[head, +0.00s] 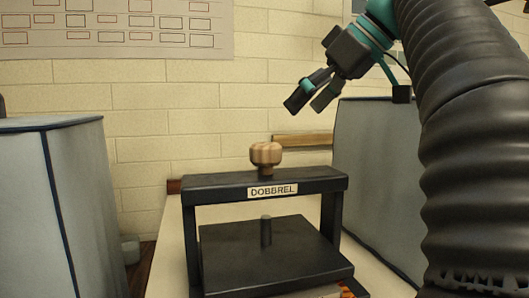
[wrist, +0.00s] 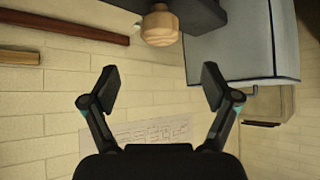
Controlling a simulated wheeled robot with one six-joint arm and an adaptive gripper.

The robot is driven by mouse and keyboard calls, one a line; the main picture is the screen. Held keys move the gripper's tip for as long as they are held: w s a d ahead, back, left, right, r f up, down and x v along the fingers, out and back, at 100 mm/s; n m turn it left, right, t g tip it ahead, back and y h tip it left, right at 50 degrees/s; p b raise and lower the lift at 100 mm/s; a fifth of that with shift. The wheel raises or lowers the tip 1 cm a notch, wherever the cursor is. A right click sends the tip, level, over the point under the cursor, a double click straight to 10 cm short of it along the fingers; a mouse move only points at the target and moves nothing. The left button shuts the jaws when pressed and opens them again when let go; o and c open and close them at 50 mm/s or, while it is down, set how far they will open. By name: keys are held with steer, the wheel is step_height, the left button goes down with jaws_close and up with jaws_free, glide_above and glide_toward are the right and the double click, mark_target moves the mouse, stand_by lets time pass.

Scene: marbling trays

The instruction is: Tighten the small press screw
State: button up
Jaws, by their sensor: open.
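The small press is a dark frame (head: 215,188) with a "DOBBREL" label on its top bar. Its screw has a round wooden knob (head: 266,154) standing above the bar. The screw's lower end (head: 266,231) shows under the bar, above or at the dark plate (head: 300,262); I cannot tell whether it touches. My gripper (head: 309,103) is up and to the right of the knob, apart from it, open and empty. In the wrist view the knob (wrist: 161,27) is at the top, beyond the spread fingertips (wrist: 157,86), beside the dark bar (wrist: 200,10).
A grey-blue covered box (head: 60,200) stands at the left and another (head: 375,165) at the right, close to the press. A wooden strip (head: 302,140) is by the brick wall behind. A chart (head: 120,32) hangs on the wall. The air above the knob is clear.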

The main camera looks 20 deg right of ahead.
mark_target(271, 144)
steer(key=b+x, duration=0.3)
steer(key=x, duration=0.9)
steer(key=c, duration=1.2)
